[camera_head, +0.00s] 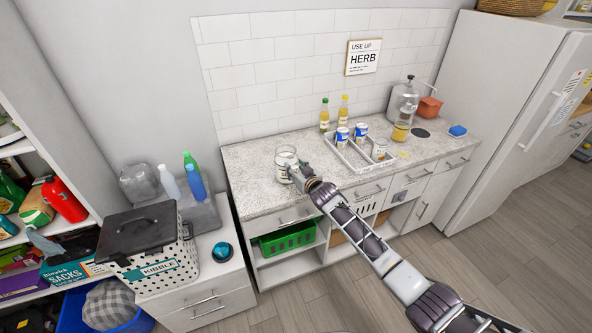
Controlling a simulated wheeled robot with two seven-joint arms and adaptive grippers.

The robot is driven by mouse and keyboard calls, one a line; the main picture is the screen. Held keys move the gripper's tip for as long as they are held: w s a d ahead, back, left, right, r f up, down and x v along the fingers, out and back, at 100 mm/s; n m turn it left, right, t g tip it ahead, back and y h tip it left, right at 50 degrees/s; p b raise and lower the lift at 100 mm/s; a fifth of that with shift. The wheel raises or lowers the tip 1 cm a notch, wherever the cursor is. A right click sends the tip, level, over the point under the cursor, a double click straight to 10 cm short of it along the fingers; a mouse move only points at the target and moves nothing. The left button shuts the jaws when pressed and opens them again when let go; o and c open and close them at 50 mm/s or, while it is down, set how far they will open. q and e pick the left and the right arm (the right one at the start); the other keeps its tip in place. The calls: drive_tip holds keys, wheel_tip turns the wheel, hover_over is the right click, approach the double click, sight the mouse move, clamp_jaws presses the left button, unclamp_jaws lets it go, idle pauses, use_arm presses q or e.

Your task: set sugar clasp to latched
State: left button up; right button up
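A small clear glass jar with pale contents (284,162) stands on the left part of the speckled counter (248,168). I take it for the sugar jar; its label and clasp are too small to make out. My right arm reaches in from the lower right. My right gripper (297,171) is at the right front side of the jar and overlaps it in the picture. I cannot tell whether it touches the jar or whether its fingers are open or shut. My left gripper is not in view.
A divided tray (350,165) with cans stands right of the jar, with two bottles (325,115) behind. A kibble bin (148,245) is at the lower left. The counter left of the jar is clear.

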drive_tip(key=shift+s, duration=0.2)
idle(0.3)
drive_tip(key=v, duration=1.1)
drive_tip(key=shift+s, duration=0.3)
drive_tip(key=shift+d+r, duration=0.1)
idle(0.4)
